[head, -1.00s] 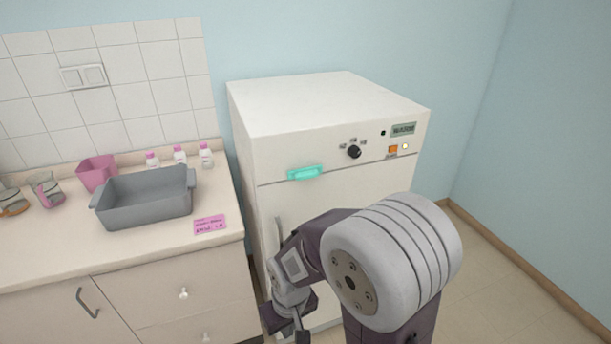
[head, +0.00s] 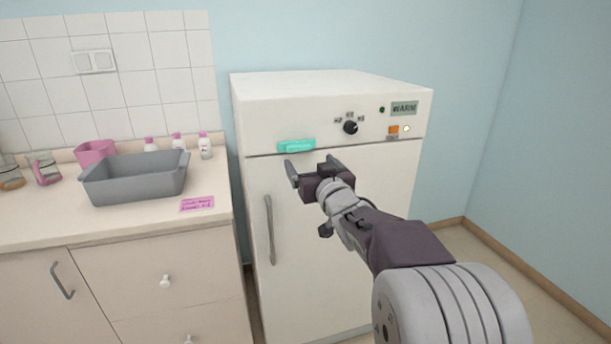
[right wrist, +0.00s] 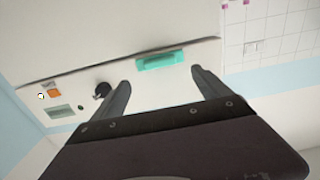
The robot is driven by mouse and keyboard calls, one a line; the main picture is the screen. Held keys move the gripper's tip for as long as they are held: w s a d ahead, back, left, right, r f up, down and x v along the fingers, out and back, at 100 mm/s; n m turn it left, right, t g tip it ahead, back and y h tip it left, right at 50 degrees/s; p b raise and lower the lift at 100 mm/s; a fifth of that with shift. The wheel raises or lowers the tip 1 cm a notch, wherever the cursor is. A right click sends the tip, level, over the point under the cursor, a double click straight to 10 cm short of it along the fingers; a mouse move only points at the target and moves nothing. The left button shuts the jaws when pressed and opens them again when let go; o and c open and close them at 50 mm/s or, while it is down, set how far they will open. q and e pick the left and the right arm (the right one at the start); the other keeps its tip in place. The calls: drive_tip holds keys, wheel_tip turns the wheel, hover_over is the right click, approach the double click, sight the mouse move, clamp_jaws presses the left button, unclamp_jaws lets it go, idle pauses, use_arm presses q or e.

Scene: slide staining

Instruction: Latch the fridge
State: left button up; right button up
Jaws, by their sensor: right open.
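The white fridge (head: 330,230) stands against the blue wall, and its door looks closed. A teal latch (head: 297,146) sits at the seam between the door and the upper panel, left of the middle. A grey vertical handle (head: 270,230) is on the door's left side. My right gripper (head: 311,168) is open and empty in front of the door's top, just below and right of the latch. In the right wrist view the latch (right wrist: 160,60) lies beyond and between the two open fingers, apart from them. My left gripper is out of view.
The fridge panel has a black knob (head: 350,127), an orange switch (head: 393,130) and a display (head: 404,108) reading WARM. The counter on the left holds a grey basin (head: 135,182), a pink container (head: 95,152), several small bottles and a pink label (head: 197,203).

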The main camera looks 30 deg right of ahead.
sight(300, 149)
drive_tip(key=x, duration=0.9)
drive_tip(key=shift+d, duration=0.1)
drive_tip(key=c, duration=1.4)
drive_tip(key=shift+o, duration=0.2)
